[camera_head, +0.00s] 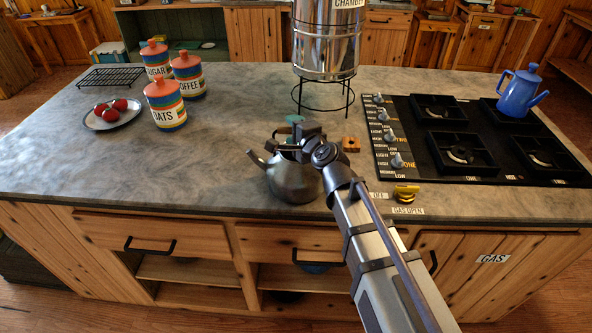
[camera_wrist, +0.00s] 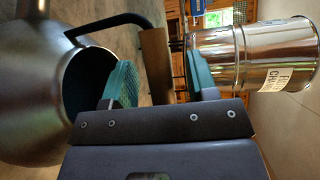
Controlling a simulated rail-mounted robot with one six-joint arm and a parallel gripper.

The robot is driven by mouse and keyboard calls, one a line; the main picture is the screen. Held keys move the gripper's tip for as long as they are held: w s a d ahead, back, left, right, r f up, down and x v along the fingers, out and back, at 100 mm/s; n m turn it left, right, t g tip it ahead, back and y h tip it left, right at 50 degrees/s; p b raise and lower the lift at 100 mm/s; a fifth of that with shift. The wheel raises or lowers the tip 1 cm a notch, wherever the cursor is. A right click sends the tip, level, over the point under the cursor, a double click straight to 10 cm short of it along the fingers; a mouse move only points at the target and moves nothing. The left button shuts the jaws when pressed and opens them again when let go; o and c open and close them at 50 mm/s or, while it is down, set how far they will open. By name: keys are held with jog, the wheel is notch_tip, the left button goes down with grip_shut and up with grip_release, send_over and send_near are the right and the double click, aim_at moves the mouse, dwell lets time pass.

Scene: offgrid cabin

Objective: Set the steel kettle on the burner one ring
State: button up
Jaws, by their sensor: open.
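The steel kettle (camera_head: 290,183) stands upright on the counter near its front edge, its spout to the left; it also fills the left of the wrist view (camera_wrist: 30,85). My gripper (camera_head: 300,135) is at the top of the kettle. In the wrist view its teal-padded fingers (camera_wrist: 160,80) are open on either side of the kettle's wooden handle grip (camera_wrist: 155,60), with a visible gap on the right. The black hob (camera_head: 420,172) is to the right. Its front-left burner (camera_head: 461,156) is bare and lies nearest the knob marked ONE (camera_head: 397,161).
A blue pot (camera_head: 518,94) stands on the back-right burner. A steel container (camera_head: 326,45) on a wire stand (camera_head: 325,105) is behind the kettle. Canisters (camera_head: 167,104) stand left.

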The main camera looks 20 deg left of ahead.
jog(key=shift+s+d+r, duration=0.1)
jog(key=shift+c, duration=0.4)
grip_shut()
